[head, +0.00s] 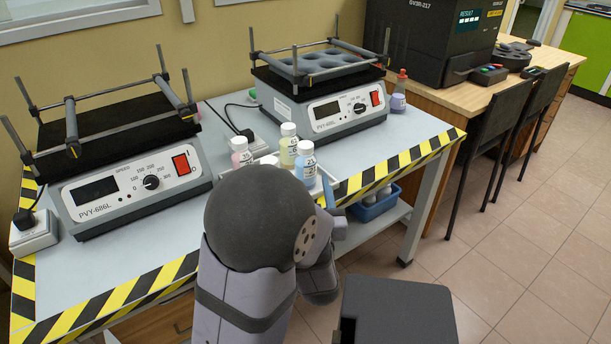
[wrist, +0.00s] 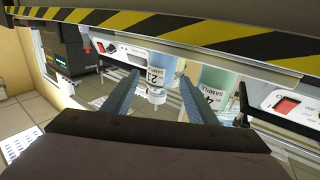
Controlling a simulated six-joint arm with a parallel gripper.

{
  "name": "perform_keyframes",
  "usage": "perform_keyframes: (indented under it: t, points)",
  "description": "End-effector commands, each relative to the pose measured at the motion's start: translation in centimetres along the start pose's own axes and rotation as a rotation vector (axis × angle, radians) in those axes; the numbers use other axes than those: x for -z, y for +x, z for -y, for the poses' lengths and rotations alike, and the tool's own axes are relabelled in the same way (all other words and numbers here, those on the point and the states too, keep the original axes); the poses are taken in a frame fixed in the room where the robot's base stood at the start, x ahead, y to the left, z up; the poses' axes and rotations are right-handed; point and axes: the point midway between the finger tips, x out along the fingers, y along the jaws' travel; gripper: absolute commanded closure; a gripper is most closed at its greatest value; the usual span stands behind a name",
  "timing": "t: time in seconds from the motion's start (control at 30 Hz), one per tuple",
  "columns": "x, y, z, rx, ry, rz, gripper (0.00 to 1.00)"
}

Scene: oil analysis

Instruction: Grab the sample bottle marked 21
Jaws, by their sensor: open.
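The sample bottle marked 21 (wrist: 162,68) has a pale blue body, a white cap and a white label. It shows upside down in the wrist view, between the two fingers of my gripper (wrist: 159,77). The fingers are open, one on each side of it, and I see no clear contact. In the head view the blue bottle (head: 305,164) stands at the right of a small group, just beyond my wrist. My fingers are mostly hidden there behind my own arm.
A yellow-green bottle (head: 288,146) and a pink bottle (head: 241,152) stand close by. Two shaker machines, at left (head: 125,192) and back (head: 335,110), flank the bottles. A striped edge borders the table (head: 390,135).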

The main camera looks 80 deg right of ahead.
Motion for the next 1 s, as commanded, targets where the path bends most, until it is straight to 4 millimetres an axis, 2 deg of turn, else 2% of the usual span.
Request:
perform_keyframes:
  t: [0.63,1.0]
  points:
    - [0.1,2.8,0.2,0.005,-0.002,0.002,0.48]
    - [0.5,6.9,0.2,0.004,-0.002,0.003,0.48]
